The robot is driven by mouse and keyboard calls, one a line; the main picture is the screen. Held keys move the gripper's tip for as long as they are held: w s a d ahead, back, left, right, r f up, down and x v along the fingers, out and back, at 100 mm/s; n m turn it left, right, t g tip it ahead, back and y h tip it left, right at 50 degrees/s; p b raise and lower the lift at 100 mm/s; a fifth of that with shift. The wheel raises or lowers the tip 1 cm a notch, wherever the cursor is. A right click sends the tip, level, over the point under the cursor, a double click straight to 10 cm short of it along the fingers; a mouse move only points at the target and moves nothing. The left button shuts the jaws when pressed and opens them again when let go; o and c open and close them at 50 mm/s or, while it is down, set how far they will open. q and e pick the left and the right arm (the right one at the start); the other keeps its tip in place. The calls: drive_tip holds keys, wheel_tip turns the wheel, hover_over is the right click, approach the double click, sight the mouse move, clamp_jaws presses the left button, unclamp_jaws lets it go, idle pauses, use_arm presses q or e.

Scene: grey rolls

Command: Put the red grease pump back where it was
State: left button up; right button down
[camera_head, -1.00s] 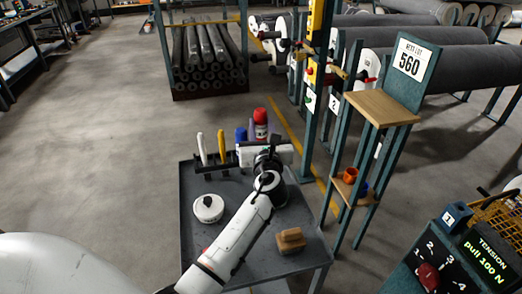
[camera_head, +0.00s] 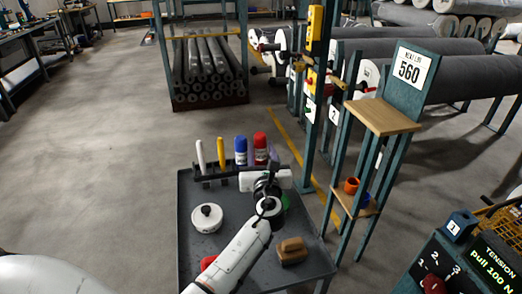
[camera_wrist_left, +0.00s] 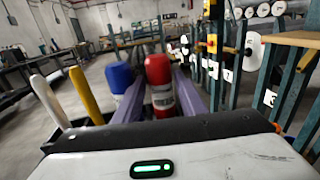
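The red grease pump (camera_head: 260,146), a red canister with a pale label, stands upright beside a blue canister (camera_head: 241,151) at the rack along the trolley's far edge. My left gripper (camera_head: 264,162) reaches it from the near side. In the left wrist view the red pump (camera_wrist_left: 160,88) is between the two purple fingers, which appear closed on its sides; the blue canister (camera_wrist_left: 119,78) is outside the left finger. The pump's lower end is hidden by the gripper, so I cannot tell whether it rests in the rack. My right gripper is not in view.
A white and a yellow stick (camera_head: 221,155) stand in the dark rack (camera_head: 208,176). The grey trolley (camera_head: 190,246) holds a white round tin (camera_head: 206,217), a brown block (camera_head: 291,250) and a red object (camera_head: 208,262). A green post (camera_head: 312,135) stands close right.

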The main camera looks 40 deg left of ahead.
use_arm(q)
drive_tip(key=shift+r, duration=0.2)
drive_tip(key=shift+s+d, duration=0.15)
drive_tip(key=v, duration=0.7)
idle(0.4)
